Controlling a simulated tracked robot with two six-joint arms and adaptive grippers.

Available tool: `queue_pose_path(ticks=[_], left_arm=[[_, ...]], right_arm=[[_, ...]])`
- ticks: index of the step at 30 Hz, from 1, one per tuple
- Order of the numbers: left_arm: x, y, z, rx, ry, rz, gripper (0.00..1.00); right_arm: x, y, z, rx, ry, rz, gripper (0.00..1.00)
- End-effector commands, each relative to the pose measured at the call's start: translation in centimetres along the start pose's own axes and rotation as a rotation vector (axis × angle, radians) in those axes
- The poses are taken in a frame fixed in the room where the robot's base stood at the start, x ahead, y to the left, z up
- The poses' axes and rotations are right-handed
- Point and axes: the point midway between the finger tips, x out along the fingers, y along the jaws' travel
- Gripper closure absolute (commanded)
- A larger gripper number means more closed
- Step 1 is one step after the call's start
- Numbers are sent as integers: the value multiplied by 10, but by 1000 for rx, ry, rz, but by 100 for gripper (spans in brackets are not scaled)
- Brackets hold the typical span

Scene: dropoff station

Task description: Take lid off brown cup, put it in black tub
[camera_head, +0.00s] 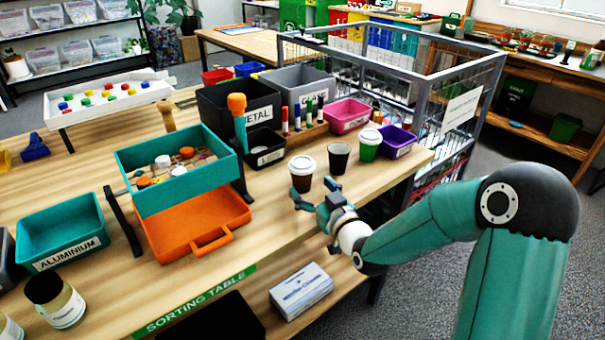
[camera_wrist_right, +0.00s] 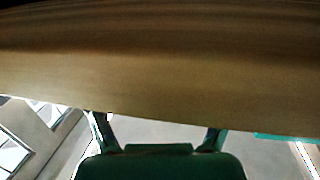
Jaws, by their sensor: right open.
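The brown cup (camera_head: 302,180) stands upright near the front edge of the table, with a white lid (camera_head: 302,162) on it. My right gripper (camera_head: 315,191) is open and empty, just in front of the brown cup at the table edge, with its fingers toward it. In the right wrist view its fingers (camera_wrist_right: 158,138) are spread beneath a brown wooden surface; no cup shows there. A small black tub (camera_head: 266,161) with a partly legible label stands behind and left of the cup. A larger black tub marked METAL (camera_head: 227,103) stands behind that. My left gripper is out of view.
A dark open cup (camera_head: 339,160) and a green cup with a white lid (camera_head: 368,149) stand right of the brown cup. Purple (camera_head: 400,146) and pink (camera_head: 346,118) tubs are behind.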

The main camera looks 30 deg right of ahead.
Motion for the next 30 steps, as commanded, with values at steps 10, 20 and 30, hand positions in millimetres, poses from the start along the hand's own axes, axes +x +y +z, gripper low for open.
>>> queue_pose_path(ticks=[10,20,30], left_arm=[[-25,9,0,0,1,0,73],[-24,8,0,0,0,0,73],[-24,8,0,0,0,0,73]], right_arm=[[38,-3,-2,1,-1,-1,17],[38,-3,-1,1,-1,-1,34],[38,-3,-1,1,-1,0,61]])
